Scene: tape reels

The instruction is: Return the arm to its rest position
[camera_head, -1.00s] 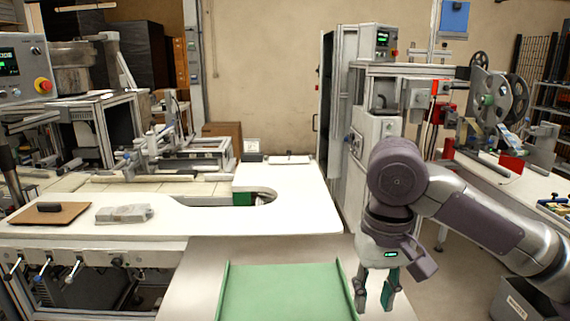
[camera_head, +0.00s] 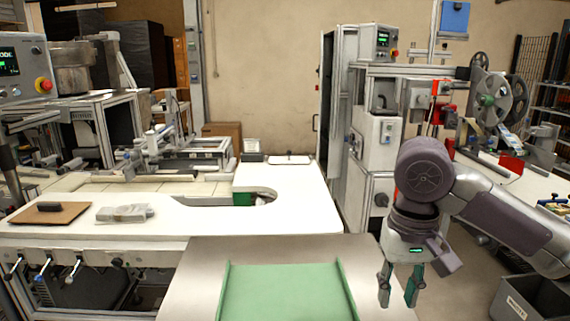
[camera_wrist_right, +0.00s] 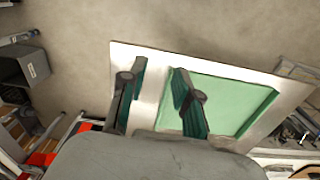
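My right arm (camera_head: 505,218) comes in from the right side of the head view. Its right gripper (camera_head: 398,298) points down above the right edge of the metal table, to the right of the green tray. The fingers are apart with nothing between them; the right wrist view also shows the open gripper (camera_wrist_right: 155,95) with a gap over the bare metal strip beside the tray. My left gripper is not in either view.
The empty green tray (camera_head: 287,294) lies on the metal table (camera_head: 200,275). A white worktop (camera_head: 300,215) lies behind it. Machines with tape reels (camera_head: 488,100) stand at the right. A grey bin (camera_head: 520,300) is on the floor at the lower right.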

